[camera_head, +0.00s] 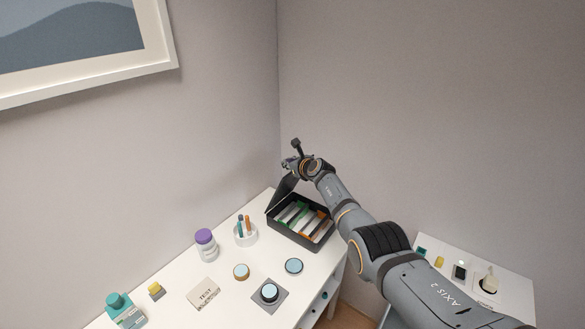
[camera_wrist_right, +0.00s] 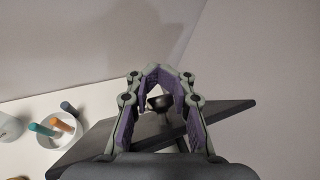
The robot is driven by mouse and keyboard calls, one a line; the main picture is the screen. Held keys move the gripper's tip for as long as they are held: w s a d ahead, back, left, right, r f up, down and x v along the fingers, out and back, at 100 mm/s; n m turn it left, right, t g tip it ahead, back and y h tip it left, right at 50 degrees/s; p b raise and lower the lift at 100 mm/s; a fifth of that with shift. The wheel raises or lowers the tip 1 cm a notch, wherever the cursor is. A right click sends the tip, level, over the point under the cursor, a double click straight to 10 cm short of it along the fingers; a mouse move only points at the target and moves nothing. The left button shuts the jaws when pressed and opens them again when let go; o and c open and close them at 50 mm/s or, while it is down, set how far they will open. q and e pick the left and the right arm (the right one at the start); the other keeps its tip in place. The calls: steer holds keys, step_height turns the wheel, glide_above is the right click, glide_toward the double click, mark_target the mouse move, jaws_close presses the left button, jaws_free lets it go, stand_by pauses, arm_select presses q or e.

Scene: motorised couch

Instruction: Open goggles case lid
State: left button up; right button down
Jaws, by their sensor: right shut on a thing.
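The goggles case (camera_head: 329,232) is a black open-topped box at the far right end of the white table, with green, white and orange items inside. Its dark lid (camera_head: 284,191) stands raised and tilted at the back left of the case. My right gripper (camera_head: 291,166) is at the lid's upper edge. In the right wrist view, my right gripper (camera_wrist_right: 157,75) has its purple-padded fingers closed around a dark knob (camera_wrist_right: 160,102) on the lid (camera_wrist_right: 215,115). The gripper hides part of the lid. My left gripper is not in view.
A white cup (camera_head: 246,236) with coloured sticks and a purple-capped jar (camera_head: 206,246) stand left of the case. Round pieces, a card (camera_head: 203,294) and a teal bottle (camera_head: 126,312) sit nearer. Walls close in behind. A white side table (camera_head: 512,291) is at right.

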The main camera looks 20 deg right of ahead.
steer(key=shift+w+a+f, duration=0.25)
steer(key=shift+a+f, duration=0.1)
steer(key=shift+a, duration=0.35)
steer(key=shift+f, duration=0.1)
steer(key=c, duration=1.1)
jaws_free()
steer(key=shift+a, duration=0.25)
steer(key=shift+w+d+r, duration=0.15)
steer(key=shift+d+r, duration=0.1)
steer(key=shift+d, duration=0.05)
